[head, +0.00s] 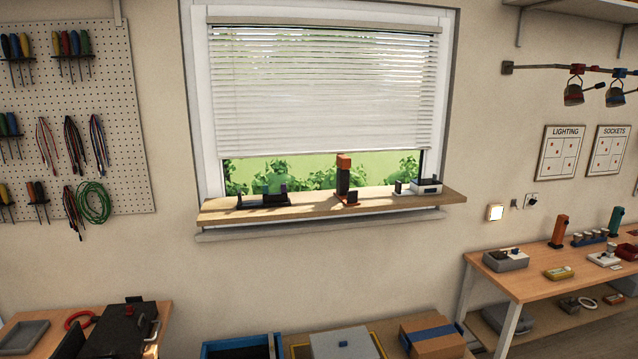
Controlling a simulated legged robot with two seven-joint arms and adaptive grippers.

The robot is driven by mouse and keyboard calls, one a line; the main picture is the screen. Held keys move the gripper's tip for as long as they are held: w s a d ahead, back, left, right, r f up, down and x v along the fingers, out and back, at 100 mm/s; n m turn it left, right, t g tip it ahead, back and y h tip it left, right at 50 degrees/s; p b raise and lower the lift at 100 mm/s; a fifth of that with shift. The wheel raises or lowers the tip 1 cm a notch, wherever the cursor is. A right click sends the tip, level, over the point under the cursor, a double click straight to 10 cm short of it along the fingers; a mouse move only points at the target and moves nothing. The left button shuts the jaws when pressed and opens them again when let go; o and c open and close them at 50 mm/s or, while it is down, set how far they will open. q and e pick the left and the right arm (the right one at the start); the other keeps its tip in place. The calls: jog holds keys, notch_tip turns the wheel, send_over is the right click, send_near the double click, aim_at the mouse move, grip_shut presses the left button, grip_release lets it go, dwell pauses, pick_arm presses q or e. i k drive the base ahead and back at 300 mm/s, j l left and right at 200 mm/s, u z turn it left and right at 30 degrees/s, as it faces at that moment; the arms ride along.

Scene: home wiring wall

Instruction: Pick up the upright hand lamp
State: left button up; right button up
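An upright lamp-like thing (343,176) stands on the wooden window sill shelf (390,203), right of its middle. It has an orange block-shaped head, a dark body and a small orange part at its foot. An orange upright cylinder (559,231) and a teal one (615,220) stand on the right workbench; I cannot tell whether these are hand lamps too. Neither of my grippers shows in the head view.
On the sill, a dark low device (262,200) stands left and a white-and-black device (426,187) right of the upright thing. Blinds (325,90) hang behind. Below are a blue crate (240,347), a cardboard box (432,335) and the right workbench (530,280).

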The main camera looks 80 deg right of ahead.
aim_at(349, 198)
jog(key=k+z, duration=0.1)
jog(key=z, duration=2.85)
jog(key=i+l, duration=2.3)
jog(key=k+l+z, duration=0.05)
jog(key=l, duration=0.1)
